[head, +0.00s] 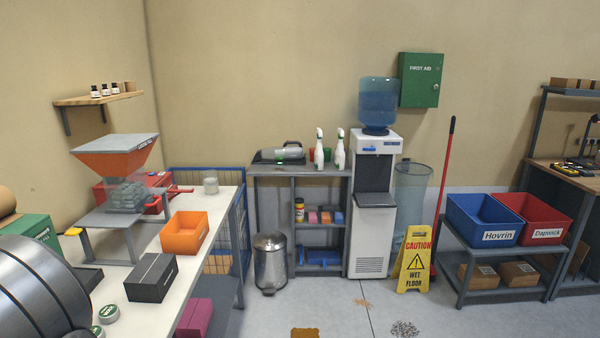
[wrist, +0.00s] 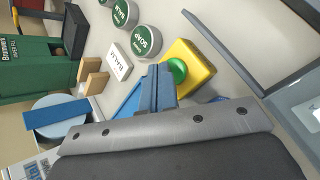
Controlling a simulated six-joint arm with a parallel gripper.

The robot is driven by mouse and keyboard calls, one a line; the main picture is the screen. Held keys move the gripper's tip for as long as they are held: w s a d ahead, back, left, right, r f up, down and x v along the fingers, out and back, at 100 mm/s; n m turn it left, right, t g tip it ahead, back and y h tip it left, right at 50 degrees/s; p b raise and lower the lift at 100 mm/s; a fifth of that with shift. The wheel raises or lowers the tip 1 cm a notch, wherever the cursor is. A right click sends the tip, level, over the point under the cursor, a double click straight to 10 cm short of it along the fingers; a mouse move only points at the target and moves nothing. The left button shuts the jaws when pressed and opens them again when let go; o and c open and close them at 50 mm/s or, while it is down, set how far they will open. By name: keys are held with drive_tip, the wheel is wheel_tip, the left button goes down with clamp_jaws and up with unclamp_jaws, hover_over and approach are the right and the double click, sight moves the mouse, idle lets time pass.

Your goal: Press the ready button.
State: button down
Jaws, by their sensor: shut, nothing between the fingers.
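The ready button is a round green button (wrist: 177,70) on a yellow box (wrist: 203,66), seen in the wrist view just right of my fingertips. My gripper (wrist: 159,76) is shut and empty, its blue fingers together. In the picture its tips lie right beside the green button and overlap the near left part of the yellow box. The height of the tips over the box, and whether they touch it, cannot be told. I cannot make out the button or my gripper in the head view.
Round green-lidded tins (wrist: 141,40), a white label card (wrist: 119,61) and a wooden block (wrist: 91,77) lie near the button. A green box (wrist: 30,62) stands further left. In the head view, the white bench (head: 152,243) holds an orange bin (head: 184,233) and a dark box (head: 151,278).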

drive_tip(key=shift+f, duration=0.1)
drive_tip(key=shift+f, duration=0.4)
idle(0.3)
drive_tip(key=shift+r, duration=0.5)
drive_tip(key=shift+r, duration=3)
